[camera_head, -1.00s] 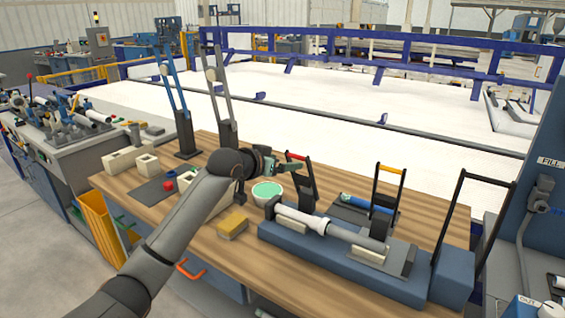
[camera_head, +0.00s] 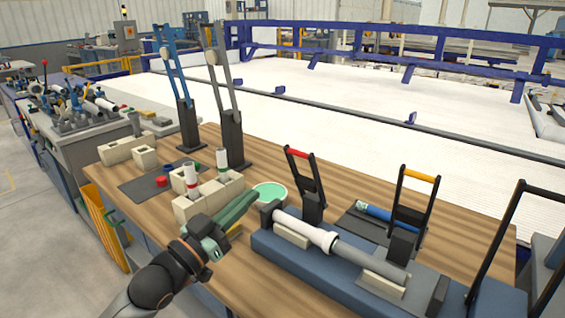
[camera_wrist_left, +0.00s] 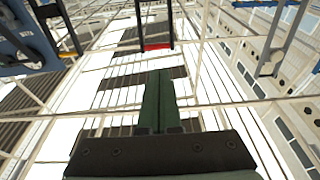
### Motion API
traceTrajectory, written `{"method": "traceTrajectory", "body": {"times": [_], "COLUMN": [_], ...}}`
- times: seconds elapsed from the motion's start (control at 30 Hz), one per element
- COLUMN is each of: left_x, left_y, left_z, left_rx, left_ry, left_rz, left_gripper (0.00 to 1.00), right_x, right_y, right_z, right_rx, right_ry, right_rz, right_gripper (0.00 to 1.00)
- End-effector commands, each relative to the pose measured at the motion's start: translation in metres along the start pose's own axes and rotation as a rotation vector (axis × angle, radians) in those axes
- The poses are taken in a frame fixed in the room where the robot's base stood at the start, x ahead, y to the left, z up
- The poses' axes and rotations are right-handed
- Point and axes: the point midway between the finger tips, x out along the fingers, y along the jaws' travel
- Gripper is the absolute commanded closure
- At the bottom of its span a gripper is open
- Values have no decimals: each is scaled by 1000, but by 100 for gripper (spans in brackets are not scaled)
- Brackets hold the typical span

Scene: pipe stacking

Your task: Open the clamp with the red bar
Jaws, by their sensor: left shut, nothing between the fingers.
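The clamp with the red bar (camera_head: 298,153) stands on the table side behind the blue base; its two black arms (camera_head: 310,180) rise steeply with the bar at the top. In the left wrist view the red bar (camera_wrist_left: 157,46) hangs between dark arms, just beyond my fingertips. My left gripper (camera_head: 252,197) has green fingers, shut and empty, left of and nearer than the clamp, apart from it. Its fingers also show in the left wrist view (camera_wrist_left: 159,76). My right gripper is not in view.
A white and grey pipe (camera_head: 330,241) lies on the blue base (camera_head: 290,262). A clamp with an orange bar (camera_head: 421,175) stands to the right. Pale blocks (camera_head: 192,207) with short pipes and a green bowl (camera_head: 270,193) are near my gripper. Tall clamps (camera_head: 233,140) stand behind.

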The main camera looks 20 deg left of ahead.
Motion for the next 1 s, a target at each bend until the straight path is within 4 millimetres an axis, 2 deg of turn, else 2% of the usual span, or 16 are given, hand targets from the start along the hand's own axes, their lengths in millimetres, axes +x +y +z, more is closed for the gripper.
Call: {"method": "traceTrajectory", "body": {"times": [0.6, 0.8, 1.0], "left_x": [101, 123, 130], "left_y": [0, 0, 0], "left_z": [-1, 0, 0], "left_rx": [0, 0, 1], "left_ry": [-1, -2, -2], "left_rz": [0, 1, 1], "left_gripper": [100, 100, 100], "right_x": [-4, -6, -6], "right_y": [4, 5, 6], "right_z": [1, 0, 1], "right_rx": [-1, 0, 0], "right_ry": [-3, -2, -2], "right_rz": [11, 14, 15], "right_gripper": [100, 100, 100]}}
